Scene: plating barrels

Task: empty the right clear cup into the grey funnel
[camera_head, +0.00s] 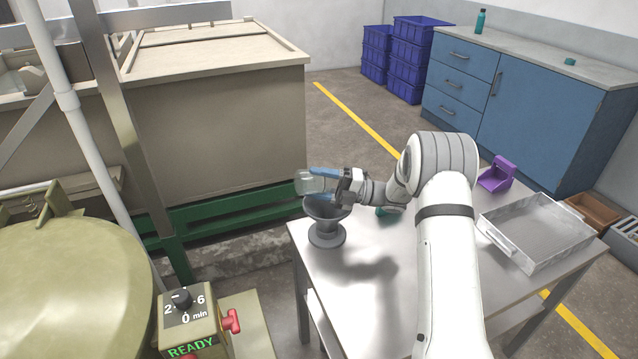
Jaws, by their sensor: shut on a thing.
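My gripper (328,184) is shut on a clear cup (305,182) and holds it above the grey funnel (327,228). The cup looks tipped on its side, its long axis near level, over the funnel's wide top. Whether anything is in the cup or flowing from it cannot be told. The funnel stands upright on the metal table (350,290), near its left back corner. No second clear cup shows; my arm hides part of the table.
A small teal object (384,212) lies partly behind my arm. A green barrel (70,270) and a control box (190,325) stand at left. The table's front left is clear.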

